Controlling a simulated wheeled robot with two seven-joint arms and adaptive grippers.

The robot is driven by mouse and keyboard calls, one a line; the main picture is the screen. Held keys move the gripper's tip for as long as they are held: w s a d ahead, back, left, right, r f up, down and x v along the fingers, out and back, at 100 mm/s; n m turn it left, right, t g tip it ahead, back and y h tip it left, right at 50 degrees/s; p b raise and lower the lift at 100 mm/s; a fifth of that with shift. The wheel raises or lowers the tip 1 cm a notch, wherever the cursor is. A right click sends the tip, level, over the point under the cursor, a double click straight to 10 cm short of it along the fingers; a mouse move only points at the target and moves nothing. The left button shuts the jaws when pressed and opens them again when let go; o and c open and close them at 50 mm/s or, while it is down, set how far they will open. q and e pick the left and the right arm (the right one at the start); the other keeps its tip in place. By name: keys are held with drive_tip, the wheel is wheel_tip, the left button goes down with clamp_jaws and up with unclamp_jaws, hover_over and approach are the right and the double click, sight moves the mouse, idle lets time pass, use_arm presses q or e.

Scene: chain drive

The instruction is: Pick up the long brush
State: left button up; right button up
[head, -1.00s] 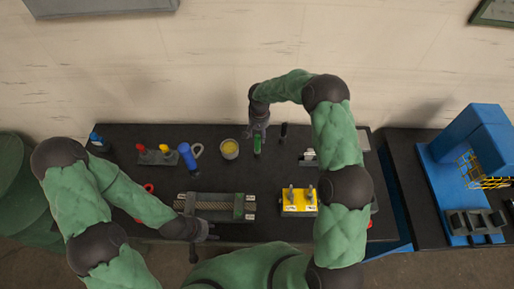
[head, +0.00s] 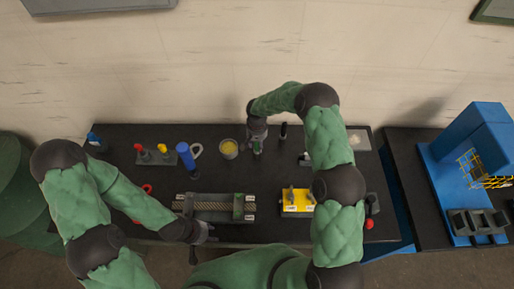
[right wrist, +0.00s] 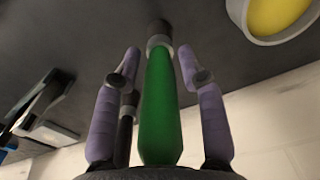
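The green-handled brush (head: 257,149) stands upright near the back middle of the black table. In the right wrist view its green handle (right wrist: 160,105) lies between the two purple fingers, with a metal collar and dark end beyond. My right gripper (head: 257,138) is down around the handle. Its fingers (right wrist: 163,75) are spread, with a gap on each side of the handle. A slimmer dark brush-like tool (head: 283,132) stands just right of it. My left gripper (head: 208,232) is at the table's front edge; its fingers are too small to read.
A cup with yellow contents (head: 229,149) stands left of the brush. A blue mug (head: 187,155) and a rack with red and yellow tools (head: 155,156) are further left. The chain fixture (head: 216,215) and a yellow block (head: 296,201) lie in front.

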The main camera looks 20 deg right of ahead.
clamp_jaws()
